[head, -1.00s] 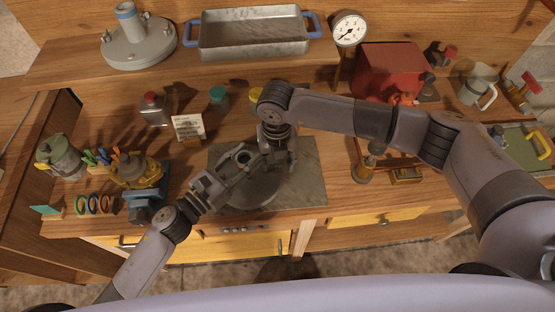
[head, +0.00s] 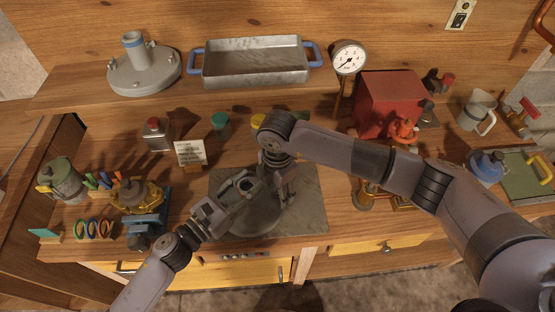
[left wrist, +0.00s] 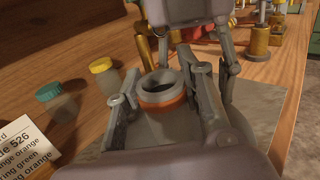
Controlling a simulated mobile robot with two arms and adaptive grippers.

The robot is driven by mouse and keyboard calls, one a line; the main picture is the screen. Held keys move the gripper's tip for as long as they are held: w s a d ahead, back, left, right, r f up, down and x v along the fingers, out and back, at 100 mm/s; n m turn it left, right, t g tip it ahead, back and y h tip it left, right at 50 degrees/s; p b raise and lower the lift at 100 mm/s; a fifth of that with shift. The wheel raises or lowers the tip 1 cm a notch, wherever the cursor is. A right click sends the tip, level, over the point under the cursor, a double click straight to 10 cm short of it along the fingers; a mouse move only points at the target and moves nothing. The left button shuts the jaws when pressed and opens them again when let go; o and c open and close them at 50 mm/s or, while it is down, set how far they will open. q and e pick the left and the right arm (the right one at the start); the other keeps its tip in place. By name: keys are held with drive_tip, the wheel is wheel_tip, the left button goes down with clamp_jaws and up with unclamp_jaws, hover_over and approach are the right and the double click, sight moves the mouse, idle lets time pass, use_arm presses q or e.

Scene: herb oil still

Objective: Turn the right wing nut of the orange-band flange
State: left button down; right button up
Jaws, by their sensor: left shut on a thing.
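The orange-band flange (head: 257,217) is a grey round plate with a short open neck on a dark mat, in the middle of the bench. The left wrist view shows its orange band (left wrist: 163,103) around the neck. My left gripper (head: 236,192) comes in from the left and is shut on this neck, one finger on each side. My right gripper (head: 281,182) points down at the right side of the flange and also shows at the top of the left wrist view (left wrist: 195,55). It hides the right wing nut, and its fingertips are not clear.
A card (head: 190,153), a red-capped jar (head: 157,135) and a teal-capped jar (head: 221,124) stand behind. A brass part in a blue holder (head: 137,196) is on the left. A grey tray (head: 255,63) and another flange (head: 144,70) sit on the shelf. A red box (head: 390,100) stands right.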

use_arm(q)
drive_tip(key=shift+w+a, duration=0.1)
use_arm(e)
drive_tip(key=m, duration=0.4)
drive_tip(key=shift+m, duration=0.3)
wheel_tip(320, 180, up, 12)
drive_tip(key=shift+c, duration=0.4)
